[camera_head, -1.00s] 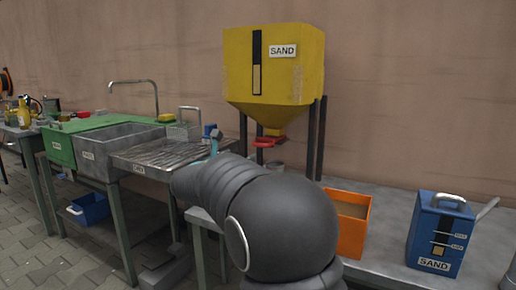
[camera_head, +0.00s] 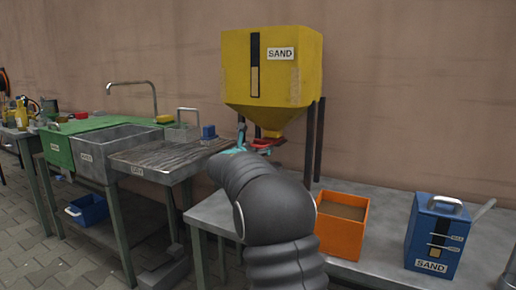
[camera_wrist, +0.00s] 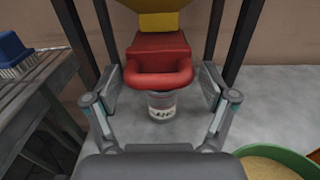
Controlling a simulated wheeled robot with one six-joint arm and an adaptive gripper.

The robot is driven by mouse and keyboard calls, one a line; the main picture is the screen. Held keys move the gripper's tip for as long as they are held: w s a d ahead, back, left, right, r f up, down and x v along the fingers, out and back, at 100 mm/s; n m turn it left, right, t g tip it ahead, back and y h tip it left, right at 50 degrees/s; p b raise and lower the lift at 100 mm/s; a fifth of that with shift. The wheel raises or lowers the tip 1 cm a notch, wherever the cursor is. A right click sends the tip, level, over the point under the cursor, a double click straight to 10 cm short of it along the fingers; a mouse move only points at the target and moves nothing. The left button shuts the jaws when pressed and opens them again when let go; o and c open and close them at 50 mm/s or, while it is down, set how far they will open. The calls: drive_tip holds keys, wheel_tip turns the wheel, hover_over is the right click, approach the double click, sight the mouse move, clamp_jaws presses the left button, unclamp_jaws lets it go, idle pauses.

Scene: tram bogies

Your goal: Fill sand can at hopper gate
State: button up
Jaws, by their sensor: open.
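The yellow sand hopper (camera_head: 275,75), labelled SAND, stands on dark legs at the back of the bench. Its red gate (camera_head: 262,143) is at the bottom of the funnel. In the wrist view the gate's looped red handle (camera_wrist: 160,80) faces me. My gripper (camera_wrist: 160,88) is open, with one finger on each side of the handle; contact is not clear. In the head view my arm largely hides the gripper. A small grey pot with a label (camera_wrist: 161,106) stands below the gate. The blue sand can (camera_head: 438,235), labelled SAND, stands upright on the bench at the right.
An orange box of sand (camera_head: 338,240) stands right of my arm. A green bowl of sand (camera_wrist: 240,152) shows at lower right in the wrist view. A blue brush (camera_head: 208,131) lies on the ribbed drain table (camera_head: 165,160) at left. Bare bench separates the orange box and can.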

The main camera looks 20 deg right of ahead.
drive_tip(key=c, duration=1.4)
drive_tip(key=shift+b+v, duration=0.4)
drive_tip(key=shift+v, duration=0.5)
drive_tip(key=o, duration=1.4)
drive_tip(key=shift+s+d, duration=0.1)
